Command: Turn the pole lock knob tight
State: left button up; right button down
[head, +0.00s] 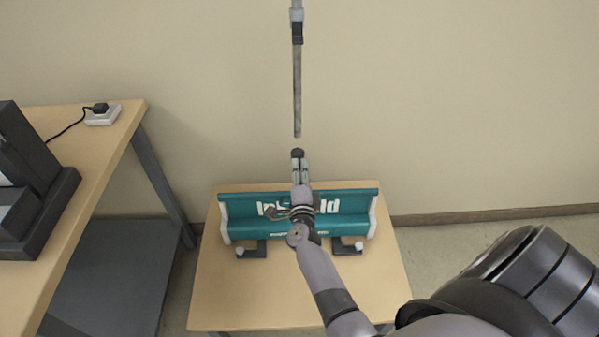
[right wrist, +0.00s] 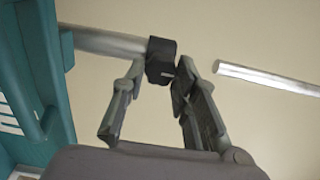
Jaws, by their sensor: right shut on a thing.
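My right gripper (head: 299,168) is upright above the teal banner base (head: 235,218), at the front of the pole. In the right wrist view its two fingers (right wrist: 160,70) sit either side of the black pole lock knob and collar (right wrist: 162,58), shut on it. The collar is at the end of a silver lower pole (right wrist: 105,41) that comes from the teal base side. A thinner rod (head: 297,95) shows above, with a visible gap to the gripper; its end also shows in the right wrist view (right wrist: 265,79). My left gripper is out of view.
The teal base stands on a small wooden table (head: 255,312). A larger wooden table (head: 85,195) at left holds a dark machine (head: 60,215) and a white power socket (head: 103,116) with a plugged cable. A plain wall is behind.

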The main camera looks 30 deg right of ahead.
jog(key=c, duration=1.3)
grip_release()
